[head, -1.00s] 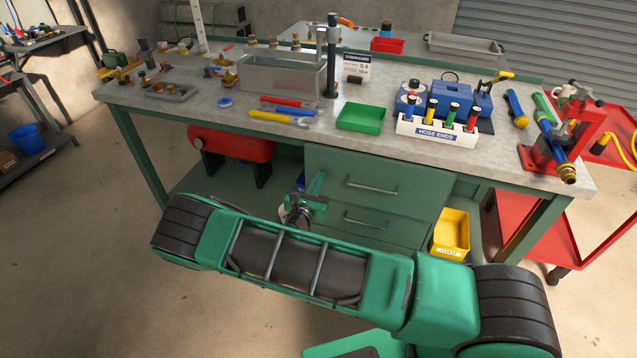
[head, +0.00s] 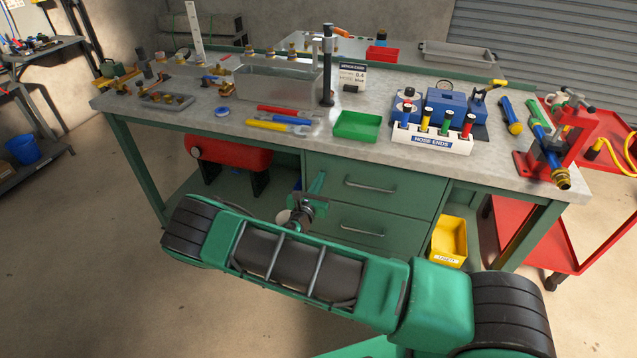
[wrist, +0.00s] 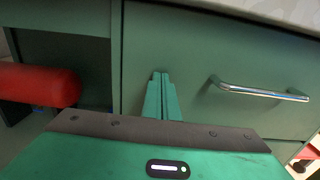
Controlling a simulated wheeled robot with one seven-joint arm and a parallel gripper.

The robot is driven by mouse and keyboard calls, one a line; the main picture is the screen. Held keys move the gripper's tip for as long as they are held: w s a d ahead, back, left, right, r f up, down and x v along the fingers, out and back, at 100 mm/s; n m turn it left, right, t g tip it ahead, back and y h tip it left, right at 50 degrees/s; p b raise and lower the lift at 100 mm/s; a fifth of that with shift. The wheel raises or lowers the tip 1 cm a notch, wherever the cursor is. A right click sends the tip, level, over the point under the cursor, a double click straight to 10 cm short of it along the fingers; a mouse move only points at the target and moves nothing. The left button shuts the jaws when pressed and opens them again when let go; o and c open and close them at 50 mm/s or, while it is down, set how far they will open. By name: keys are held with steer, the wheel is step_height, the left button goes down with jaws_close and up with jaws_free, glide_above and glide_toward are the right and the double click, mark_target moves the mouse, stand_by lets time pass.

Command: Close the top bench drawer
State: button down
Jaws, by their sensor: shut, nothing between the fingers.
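The green top bench drawer (head: 395,187) is under the worktop, with a horizontal metal bar handle (head: 370,185). Its front looks about level with the drawer below it in the head view; I cannot tell if a small gap remains. In the wrist view the drawer front (wrist: 250,55) fills the right side and the handle (wrist: 260,91) is to the right of my gripper. My gripper (wrist: 160,77) is shut and empty, its fingertips at the left part of the drawer front. I cannot tell if they touch it. In the head view my gripper (head: 318,183) is partly behind my arm.
A lower drawer (head: 360,228) sits beneath. A red tank (head: 228,152) lies under the bench at the left, and a yellow bin (head: 450,240) is at the right. The worktop (head: 190,125) holds tools, a green tray (head: 357,126) and hose ends. The floor in front is clear.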

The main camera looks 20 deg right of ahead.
steer(key=v, duration=1.4)
steer(key=s+d+r+m+g, duration=0.3)
steer(key=d+r+m+g, duration=0.15)
steer(key=d+m, duration=0.3)
steer(key=s+d+r+m+g, duration=0.35)
steer(key=d+m+g, duration=0.2)
steer(key=d, duration=0.25)
steer(key=s+d+r+m+g, duration=0.4)
steer(key=d+m+g, duration=0.1)
steer(key=d+m, duration=0.2)
steer(key=s+r+m+y, duration=0.5)
steer(key=s+r+m, duration=0.2)
steer(key=s, duration=0.6)
steer(key=s+d+r+m+y, duration=0.1)
steer(key=s+r+m+y, duration=0.4)
steer(key=s, duration=0.8)
step_height(320, 180, up, 3)
steer(key=m, duration=0.3)
steer(key=shift+s+d+r, duration=0.15)
steer(key=shift+s+d, duration=0.05)
steer(key=shift+s, duration=0.05)
